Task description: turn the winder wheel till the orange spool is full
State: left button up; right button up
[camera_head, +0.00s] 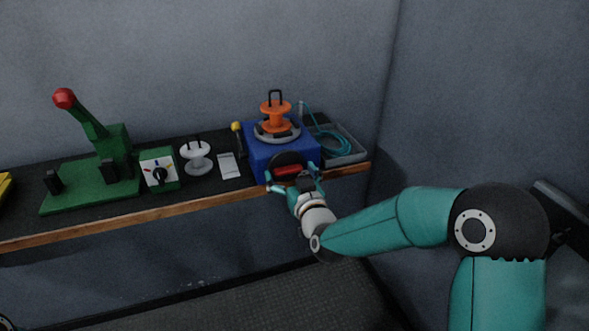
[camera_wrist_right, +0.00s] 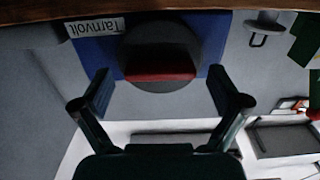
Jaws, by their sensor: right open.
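The orange spool (camera_head: 275,117) stands upright on a grey ring on top of the blue winder box (camera_head: 259,158), with a black handle above it. The winder wheel, a dark disc (camera_head: 284,157) with a red band, is on the front of the box. In the right wrist view the wheel (camera_wrist_right: 160,40) lies ahead between my fingers. My right gripper (camera_head: 296,181) is open in front of the wheel; its fingers (camera_wrist_right: 160,92) are apart on either side, and I cannot tell if they touch it. My left gripper is out of view.
A grey tray (camera_head: 356,157) with teal cord is right of the winder. Left of it stand a yellow-knobbed lever (camera_head: 236,128), a white card (camera_head: 229,166), a white spool (camera_head: 196,157), a dial box (camera_head: 160,172) and a red-knobbed green press (camera_head: 112,143). A wall is close on the right.

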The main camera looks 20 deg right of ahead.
jog(key=shift+w, duration=0.1)
jog(key=c, duration=1)
jog(key=shift+d, duration=0.45)
jog(key=shift+c, duration=0.8)
jog(key=shift+a, duration=0.35)
jog(key=shift+f+m+b, duration=0.15)
jog(key=shift+m+b, duration=0.15)
jog(key=shift+b, duration=0.5)
jog(key=shift+d+f+m+b, duration=0.1)
jog(key=shift+m+b, duration=4.2)
jog(key=shift+b, duration=0.95)
jog(key=shift+d+f+m+b, duration=0.1)
jog(key=shift+m+b, duration=4.2)
jog(key=shift+b, duration=0.95)
